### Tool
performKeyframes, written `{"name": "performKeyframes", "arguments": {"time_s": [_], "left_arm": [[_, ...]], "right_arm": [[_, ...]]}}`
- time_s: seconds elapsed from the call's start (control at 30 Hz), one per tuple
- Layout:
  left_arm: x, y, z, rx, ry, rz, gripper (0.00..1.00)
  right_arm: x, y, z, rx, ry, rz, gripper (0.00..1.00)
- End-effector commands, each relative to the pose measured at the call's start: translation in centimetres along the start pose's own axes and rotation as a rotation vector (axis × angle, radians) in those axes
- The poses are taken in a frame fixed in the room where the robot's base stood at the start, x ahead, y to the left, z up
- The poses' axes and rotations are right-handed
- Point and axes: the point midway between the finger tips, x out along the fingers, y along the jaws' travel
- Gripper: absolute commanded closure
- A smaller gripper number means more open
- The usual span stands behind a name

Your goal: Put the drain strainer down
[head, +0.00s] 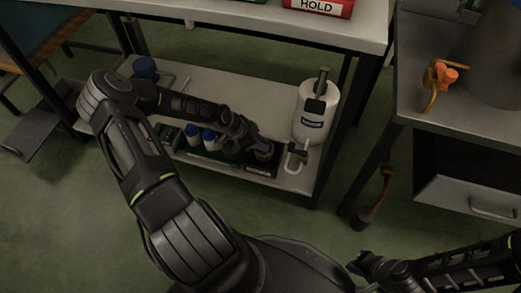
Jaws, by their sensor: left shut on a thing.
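My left gripper (258,146) reaches in over the lower shelf of the bench, at the right end of a dark tray. It is shut on a small dark round thing (263,153), which I take to be the drain strainer. It is dim and partly hidden by the fingers. I cannot tell whether it touches the tray or shelf beneath. My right gripper (364,264) is low at the bottom right, over the floor and away from the shelf. Its fingers are too small and dark to tell open from shut.
The tray (222,158) holds several blue-capped bottles (209,138). A white pump bottle (316,112) stands on the lower shelf (258,96) to the right. The bench top (220,12) overhangs the shelf. A second bench (440,122) with a drawer stands at right.

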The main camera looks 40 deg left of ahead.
Motion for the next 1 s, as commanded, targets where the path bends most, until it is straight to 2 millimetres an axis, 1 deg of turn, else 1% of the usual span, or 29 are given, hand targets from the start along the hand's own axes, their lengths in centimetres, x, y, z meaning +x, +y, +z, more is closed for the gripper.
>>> {"name": "performKeyframes", "arguments": {"time_s": [0.17, 0.27, 0.4, 0.47, 0.83, 0.87, 1.0], "left_arm": [[0.0, 0.0, 0.0, 0.0, 0.0, 0.0, 1.0], [0.9, 0.0, 0.5, -0.001, 0.0, 0.001, 1.0], [2.7, 0.0, 1.6, -0.001, 0.001, 0.0, 1.0], [3.1, 0.0, 1.9, 0.0, 0.001, 0.0, 1.0], [3.3, 0.0, 2.1, 0.0, 0.0, 0.0, 1.0], [3.3, 0.0, 2.1, 0.0, 0.0, 0.0, 0.75], [3.2, 0.0, 2.1, -0.001, 0.0, 0.0, 0.64]], "right_arm": [[0.0, 0.0, 0.0, 0.0, 0.0, 0.0, 1.0], [0.6, 0.2, 0.0, 0.0, 0.001, 0.0, 1.0], [1.6, 0.5, -0.1, 0.0, 0.006, 0.0, 1.0], [1.7, 0.5, -0.1, 0.001, 0.007, 0.0, 1.0], [1.8, 0.5, -0.2, 0.0, 0.009, 0.0, 1.0], [1.8, 0.5, -0.2, 0.0, 0.009, 0.0, 1.0], [1.8, 0.5, -0.2, 0.0, 0.009, 0.0, 1.0]]}}
